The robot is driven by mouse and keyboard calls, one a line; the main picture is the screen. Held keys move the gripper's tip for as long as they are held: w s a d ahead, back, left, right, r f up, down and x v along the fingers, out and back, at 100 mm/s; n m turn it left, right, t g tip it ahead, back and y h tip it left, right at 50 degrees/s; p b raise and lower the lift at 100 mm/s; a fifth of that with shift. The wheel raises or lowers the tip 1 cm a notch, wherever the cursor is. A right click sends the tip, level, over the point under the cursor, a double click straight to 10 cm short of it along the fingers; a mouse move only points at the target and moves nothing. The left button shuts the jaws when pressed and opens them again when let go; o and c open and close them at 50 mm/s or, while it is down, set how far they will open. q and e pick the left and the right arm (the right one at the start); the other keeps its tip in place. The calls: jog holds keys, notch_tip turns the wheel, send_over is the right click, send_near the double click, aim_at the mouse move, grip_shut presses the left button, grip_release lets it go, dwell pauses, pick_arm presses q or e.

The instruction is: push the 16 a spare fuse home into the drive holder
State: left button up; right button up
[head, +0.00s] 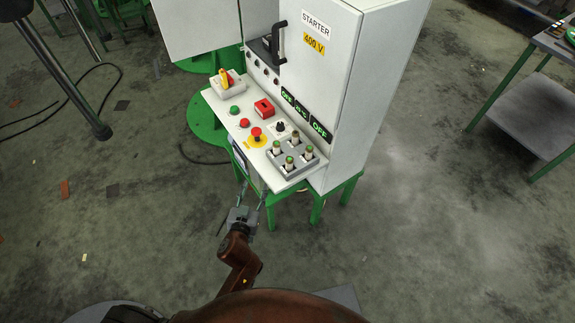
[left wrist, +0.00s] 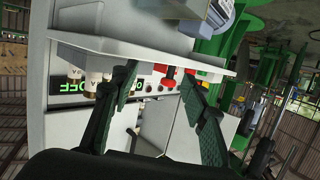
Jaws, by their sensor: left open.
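Several fuse-like cylinders with green or brownish tops stand in a grey block (head: 293,162) at the right end of the sloping white panel. I cannot tell which one is the 16 A spare fuse, or which part is the drive holder. My left gripper (head: 254,187) is open at the panel's front edge, below and left of the block. Nothing shows between its fingers. In the left wrist view, the open fingers (left wrist: 160,85) point at the panel edge, and pale cylinders (left wrist: 94,80) show beyond on the left. My right gripper is not in view.
The starter cabinet (head: 353,110) rises behind, with lit OFF displays. A green-legged table (head: 525,100) stands at right. Floor between is clear.

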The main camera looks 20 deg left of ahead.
aim_at(288, 167)
pick_arm(q)
jog(key=w+d+r+t+h, duration=0.1)
jog(key=d, duration=0.1)
jog(key=w+d+r+m+h, duration=0.1)
jog(key=w+d+r, duration=0.1)
jog(key=d, duration=0.1)
jog(key=w+d+r+m+t+h, duration=0.1)
jog(key=d+r, duration=0.1)
jog(key=d, duration=0.1)
jog(key=shift+w+d+t, duration=0.2)
jog(key=shift+w+t, duration=0.1)
jog(key=shift+w, duration=0.05)
jog(key=w, duration=0.3)
jog(key=w+f+b, duration=0.1)
jog(key=shift+w+d, duration=0.25)
jog(key=shift+d, duration=0.05)
jog(key=shift+w+f, duration=0.15)
jog(key=shift+w, duration=1.05)
jog(key=shift+w+d+b, duration=0.1)
jog(key=shift+w+b, duration=0.2)
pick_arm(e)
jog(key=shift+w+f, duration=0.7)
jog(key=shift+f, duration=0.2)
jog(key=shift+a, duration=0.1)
